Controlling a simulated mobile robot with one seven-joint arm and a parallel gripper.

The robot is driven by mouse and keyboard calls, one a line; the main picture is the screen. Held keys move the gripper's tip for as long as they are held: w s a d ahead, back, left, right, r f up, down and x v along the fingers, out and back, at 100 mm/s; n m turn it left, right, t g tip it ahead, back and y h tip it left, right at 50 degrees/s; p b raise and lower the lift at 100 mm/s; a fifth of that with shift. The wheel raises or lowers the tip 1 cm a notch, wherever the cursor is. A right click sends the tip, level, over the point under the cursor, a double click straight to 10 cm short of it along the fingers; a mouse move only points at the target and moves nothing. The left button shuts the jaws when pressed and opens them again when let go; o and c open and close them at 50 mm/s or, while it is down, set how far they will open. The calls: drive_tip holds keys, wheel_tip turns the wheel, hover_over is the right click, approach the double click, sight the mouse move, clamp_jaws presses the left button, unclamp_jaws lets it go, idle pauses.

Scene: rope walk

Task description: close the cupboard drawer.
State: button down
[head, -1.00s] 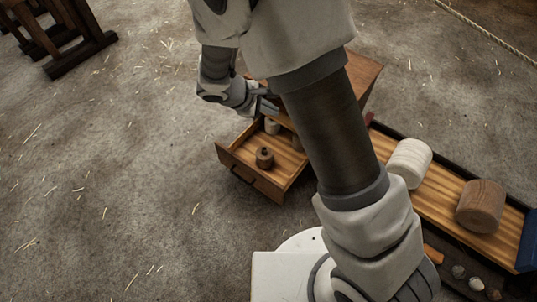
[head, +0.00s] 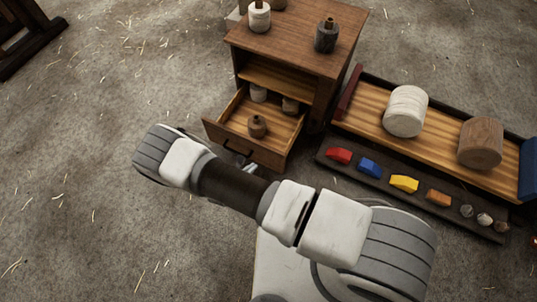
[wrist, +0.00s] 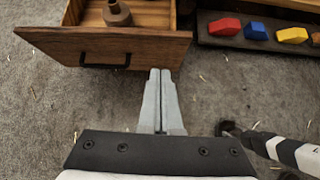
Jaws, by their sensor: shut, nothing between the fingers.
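The wooden cupboard (head: 296,48) stands at the top middle of the head view. Its drawer (head: 274,138) is pulled out toward me, with a dark handle (head: 237,151) on its front. Small wooden and pale pieces stand inside it. In the wrist view the drawer front (wrist: 150,45) spans the upper left, with one bobbin-like piece (wrist: 117,13) behind it. My gripper (wrist: 160,73) is shut and empty, its tips at the front's right part, just right of the handle. I cannot tell whether they touch. In the head view my arm hides most of my gripper.
Bobbins (head: 326,36) stand on the cupboard top. To the right is a long wooden tray (head: 440,121) with a white and a brown roll. A dark strip (head: 330,158) in front of it holds coloured blocks and small balls.

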drive_tip(key=f, duration=0.2)
drive_tip(key=b, duration=0.5)
approach(270, 151)
drive_tip(key=shift+x, duration=2.95)
drive_tip(key=shift+d, duration=0.1)
